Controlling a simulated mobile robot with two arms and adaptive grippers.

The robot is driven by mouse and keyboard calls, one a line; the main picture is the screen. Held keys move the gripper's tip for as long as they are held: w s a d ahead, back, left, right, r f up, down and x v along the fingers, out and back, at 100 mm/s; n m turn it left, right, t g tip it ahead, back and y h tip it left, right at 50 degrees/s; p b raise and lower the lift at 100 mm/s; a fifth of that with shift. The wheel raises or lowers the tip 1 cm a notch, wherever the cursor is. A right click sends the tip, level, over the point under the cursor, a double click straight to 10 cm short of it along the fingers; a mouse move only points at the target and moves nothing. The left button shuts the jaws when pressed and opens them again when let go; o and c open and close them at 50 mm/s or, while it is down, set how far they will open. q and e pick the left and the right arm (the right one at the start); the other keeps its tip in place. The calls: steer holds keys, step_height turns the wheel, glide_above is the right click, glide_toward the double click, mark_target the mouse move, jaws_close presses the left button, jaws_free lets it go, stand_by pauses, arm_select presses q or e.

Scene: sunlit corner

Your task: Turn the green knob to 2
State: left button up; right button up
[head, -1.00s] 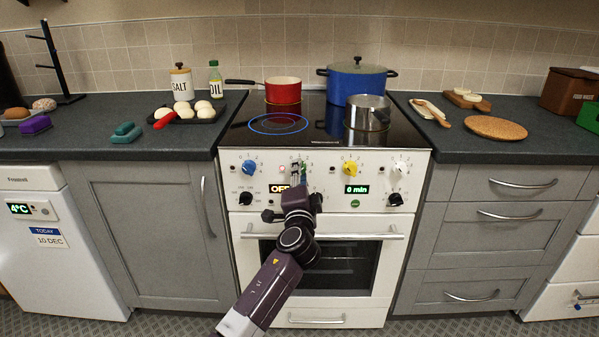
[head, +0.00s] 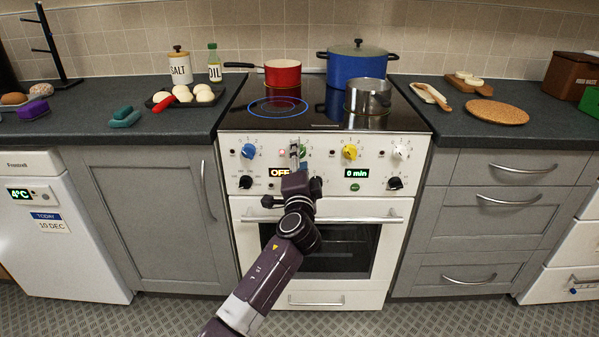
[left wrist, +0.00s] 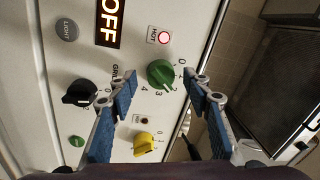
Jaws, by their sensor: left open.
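The green knob (left wrist: 160,74) is on the cooker's white front panel, with numbers from 0 to 4 printed around it. In the left wrist view it lies between the spread fingertips of my left gripper (left wrist: 160,86), which is open and empty. I see no finger touching the knob, and I cannot read its setting for certain. In the head view the left gripper (head: 298,151) is in front of the panel and partly hides the green knob (head: 304,153). My right gripper is in neither view.
A blue knob (head: 249,151), a yellow knob (head: 350,152) and a white knob (head: 401,152) share the row. Black knobs (left wrist: 79,93) sit below. The oven handle (head: 375,219) sticks out lower down. A red pan (head: 283,74), a blue pot (head: 354,72) and a steel pot (head: 370,97) stand on the hob.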

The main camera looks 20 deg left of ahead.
arm_select(q)
steer(key=v, duration=1.1)
steer(key=shift+s, duration=0.2)
